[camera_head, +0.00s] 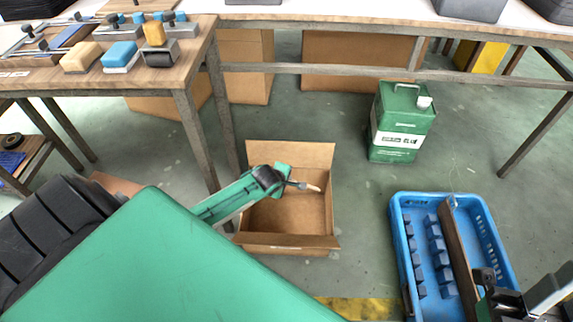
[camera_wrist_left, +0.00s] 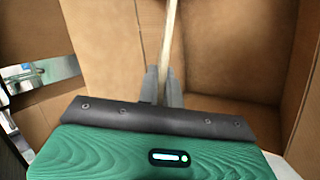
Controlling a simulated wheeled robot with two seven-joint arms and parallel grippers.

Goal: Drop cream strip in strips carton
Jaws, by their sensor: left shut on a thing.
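The cream strip (camera_head: 313,188) is held in my left gripper (camera_head: 298,185), over the open cardboard carton (camera_head: 288,240). In the left wrist view the strip (camera_wrist_left: 170,38) is thin and pale and runs up from between the shut fingers of my left gripper (camera_wrist_left: 163,88). Carton walls and floor (camera_wrist_left: 225,60) surround it in that view. I cannot tell how far the strip is above the carton floor. My right gripper (camera_head: 486,278) is at the lower right, close to a brown board in a blue crate. Its fingers are too unclear to judge.
The blue crate (camera_head: 398,215) holds several dark blocks and the long brown board (camera_head: 458,255). A green can (camera_head: 400,125) stands on the floor behind. A wooden workbench (camera_head: 185,68) with sponges and tools is at upper left. Green floor is clear between carton and crate.

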